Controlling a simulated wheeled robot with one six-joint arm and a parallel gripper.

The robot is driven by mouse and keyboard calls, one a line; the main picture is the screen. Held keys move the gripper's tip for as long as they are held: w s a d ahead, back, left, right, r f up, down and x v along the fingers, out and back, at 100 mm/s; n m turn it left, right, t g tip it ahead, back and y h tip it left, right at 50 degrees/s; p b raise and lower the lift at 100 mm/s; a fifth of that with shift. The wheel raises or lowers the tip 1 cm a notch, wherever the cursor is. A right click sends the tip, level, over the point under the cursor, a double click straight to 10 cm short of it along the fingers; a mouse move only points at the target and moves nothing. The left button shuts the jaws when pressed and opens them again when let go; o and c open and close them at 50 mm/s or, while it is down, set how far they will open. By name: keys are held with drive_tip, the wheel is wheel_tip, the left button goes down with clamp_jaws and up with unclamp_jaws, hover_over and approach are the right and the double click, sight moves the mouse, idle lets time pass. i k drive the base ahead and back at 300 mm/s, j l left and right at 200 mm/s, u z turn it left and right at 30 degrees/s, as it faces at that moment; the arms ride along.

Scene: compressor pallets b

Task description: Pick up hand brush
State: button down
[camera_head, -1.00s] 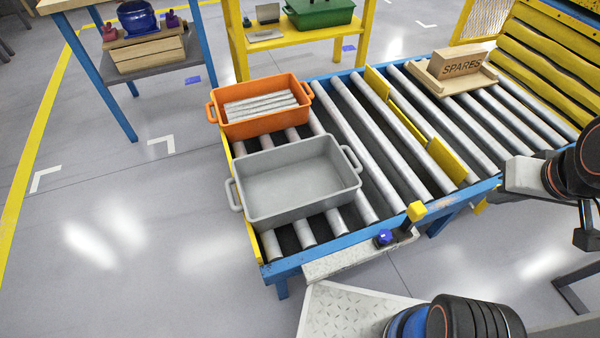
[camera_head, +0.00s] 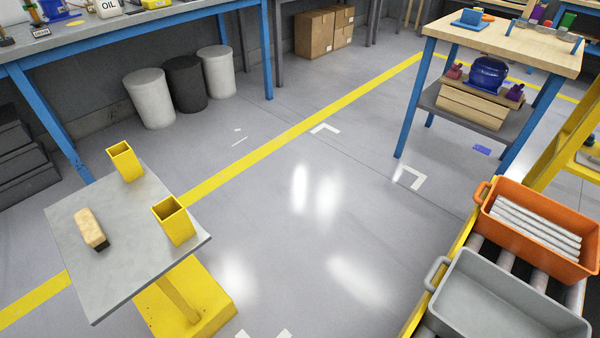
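A small block-shaped thing with a tan wooden top and dark underside, which looks like the hand brush (camera_head: 90,229), lies on the left part of a grey-topped stand (camera_head: 115,264) at the lower left. Nothing touches or covers it. My gripper is not in view.
Two yellow open-topped square holders (camera_head: 174,221) stand on the stand's far and right edges; its yellow base (camera_head: 190,300) rests on the floor. An orange tote (camera_head: 540,230) and a grey tote (camera_head: 500,305) sit on the roller conveyor at right. The floor between is clear.

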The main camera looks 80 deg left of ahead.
sight(92, 234)
drive_tip(key=u, duration=3.75)
drive_tip(key=z, duration=2.35)
drive_tip(key=k+j+z, duration=0.15)
drive_tip(key=j+z, duration=0.15)
drive_tip(key=z, duration=0.15)
drive_tip(key=k+j+z, duration=0.25)
drive_tip(key=z, duration=0.15)
drive_tip(key=k+j+z, duration=0.15)
drive_tip(key=z, duration=0.3)
drive_tip(key=k+u, duration=0.1)
drive_tip(key=u, duration=1.25)
